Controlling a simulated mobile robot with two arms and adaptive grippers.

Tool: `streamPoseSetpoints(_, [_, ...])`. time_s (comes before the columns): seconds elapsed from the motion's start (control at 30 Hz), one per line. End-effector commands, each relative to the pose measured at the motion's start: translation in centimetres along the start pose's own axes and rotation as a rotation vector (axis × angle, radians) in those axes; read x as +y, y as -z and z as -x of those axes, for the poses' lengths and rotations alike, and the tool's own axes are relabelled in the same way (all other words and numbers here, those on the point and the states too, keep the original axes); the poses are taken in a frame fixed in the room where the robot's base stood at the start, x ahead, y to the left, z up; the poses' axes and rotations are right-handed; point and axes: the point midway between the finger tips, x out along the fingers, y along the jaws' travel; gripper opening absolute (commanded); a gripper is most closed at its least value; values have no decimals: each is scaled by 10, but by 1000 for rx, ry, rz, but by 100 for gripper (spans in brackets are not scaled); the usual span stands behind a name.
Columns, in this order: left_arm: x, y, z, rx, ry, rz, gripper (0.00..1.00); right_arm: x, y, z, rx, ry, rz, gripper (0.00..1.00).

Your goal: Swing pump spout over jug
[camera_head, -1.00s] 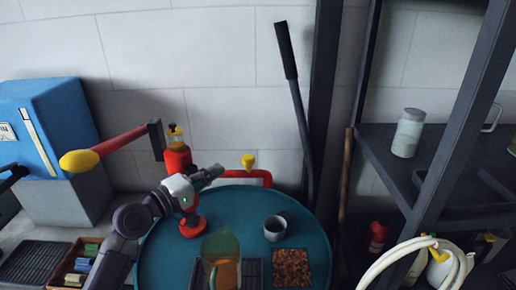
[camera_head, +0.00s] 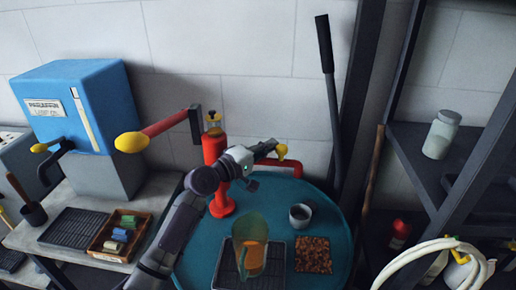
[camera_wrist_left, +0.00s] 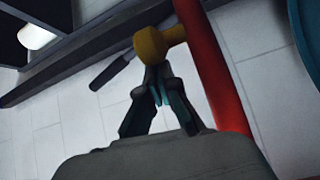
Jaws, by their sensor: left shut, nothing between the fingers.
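The red hand pump (camera_head: 214,150) stands upright on the round teal table (camera_head: 196,262), its lever ending in a yellow knob (camera_head: 131,142). Its red spout pipe (camera_head: 297,170) extends to the right and carries a yellow knob (camera_head: 281,151). The jug (camera_head: 250,252), translucent with orange contents, stands at the table's front, left of and nearer than the spout pipe. My left gripper (camera_head: 268,150) is shut and empty, its fingertips at the spout's yellow knob. In the left wrist view the fingertips (camera_wrist_left: 156,72) are just below that knob (camera_wrist_left: 156,43), beside the red pipe (camera_wrist_left: 212,70); contact is unclear.
A grey cup (camera_head: 300,215) and a tray of brown granules (camera_head: 312,254) stand right of the jug. A long black lever (camera_head: 332,100) rises behind the table. A dark shelf (camera_head: 430,165) is at right; a blue box (camera_head: 75,105) is at left.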

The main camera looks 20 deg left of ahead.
Motion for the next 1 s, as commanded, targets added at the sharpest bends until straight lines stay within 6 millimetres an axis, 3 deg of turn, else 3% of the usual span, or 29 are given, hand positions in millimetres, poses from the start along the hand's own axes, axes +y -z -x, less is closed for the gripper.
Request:
streamPoseSetpoints(0.2, [0, 0, -6, 0, 0, 0, 0, -3, -15, 2, -24, 4, 1, 40])
streamPoseSetpoints(0.57, [-2, -1, -5, -12, -2, 0, 0, -8, -11, -3, -18, 9, 2, 40])
streamPoseSetpoints(0.77, [-5, -7, 2, -78, -10, 0, 0, -9, -10, -27, -12, 11, 2, 40])
streamPoseSetpoints(1.0, [-7, -21, 18, -252, -32, 5, 0, -10, -15, -75, -11, 10, 2, 40])
